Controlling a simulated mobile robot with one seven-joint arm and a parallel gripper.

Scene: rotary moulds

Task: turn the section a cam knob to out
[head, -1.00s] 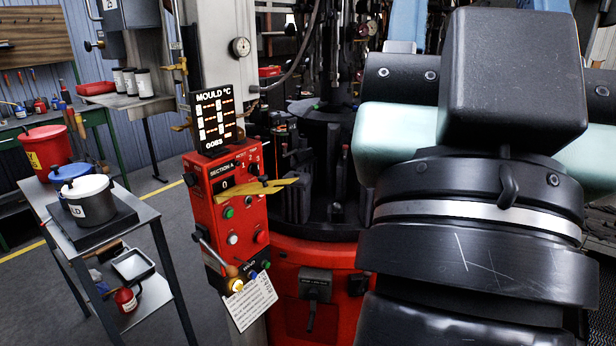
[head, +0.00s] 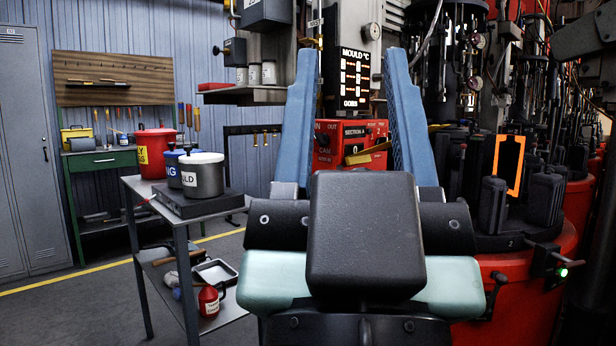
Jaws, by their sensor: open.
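The red section A control box (head: 368,132) stands in the middle of the head view, seen between my gripper's fingers. Its left face carries the labels IN, OUT and CAM, with the small cam knob (head: 323,141) among them. The knob is too small to tell which way it points. My gripper (head: 350,54) has its two blue fingers pointing up, spread wide and empty. The left finger stands just left of the knob in the picture; I cannot tell the distance in depth. My gripper's body hides the lower part of the box.
The mould temperature display (head: 355,78) sits above the box. A brass-coloured bar (head: 366,154) crosses the box's front. A grey cart (head: 187,222) with pots stands at left. Black moulds and an orange-outlined frame (head: 509,165) stand at right on the red machine (head: 525,290). Open floor lies at left.

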